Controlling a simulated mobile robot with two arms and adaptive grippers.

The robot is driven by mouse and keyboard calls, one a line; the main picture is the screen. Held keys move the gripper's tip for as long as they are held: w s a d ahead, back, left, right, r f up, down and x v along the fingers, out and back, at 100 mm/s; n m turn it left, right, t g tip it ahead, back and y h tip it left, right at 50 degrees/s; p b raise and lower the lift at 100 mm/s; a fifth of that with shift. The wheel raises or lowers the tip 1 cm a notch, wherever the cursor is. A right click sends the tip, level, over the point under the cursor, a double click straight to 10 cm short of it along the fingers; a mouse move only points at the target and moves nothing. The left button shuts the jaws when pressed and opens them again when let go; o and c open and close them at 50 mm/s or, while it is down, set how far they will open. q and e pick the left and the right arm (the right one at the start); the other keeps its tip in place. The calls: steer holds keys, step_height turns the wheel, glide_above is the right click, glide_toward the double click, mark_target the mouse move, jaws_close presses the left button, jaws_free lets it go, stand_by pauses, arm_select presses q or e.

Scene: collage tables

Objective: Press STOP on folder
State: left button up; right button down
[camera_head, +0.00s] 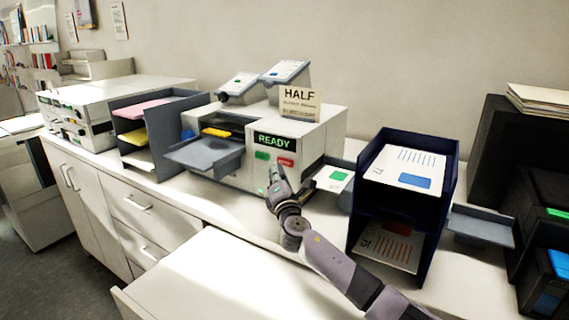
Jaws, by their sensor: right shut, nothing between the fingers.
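The folder (324,137) is a white box machine on the counter, with a small display reading READY. Below the display, its front has a green button (262,156) and a red button (286,161); the lettering on them is too small to read. My right gripper (276,170) is shut and empty, in front of the folder's face just below the two buttons. I cannot tell whether it touches the panel. My left gripper is not in view.
A grey tray (205,154) juts from the folder's left side. A HALF sign (300,103) stands on top. A dark blue two-level rack (353,215) with papers stands to the right. A grey sorter (165,146) with coloured paper stands left. An open drawer (215,280) is in front.

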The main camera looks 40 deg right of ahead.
steer(key=shift+s+a+p, duration=0.2)
steer(key=shift+s+a, duration=0.1)
steer(key=shift+a, duration=0.45)
steer(key=shift+s+a+p, duration=0.25)
steer(key=shift+s+a, duration=0.1)
steer(key=shift+a, duration=0.45)
steer(key=shift+s+a+p, duration=0.2)
steer(key=shift+s+a, duration=0.1)
steer(key=shift+a, duration=0.45)
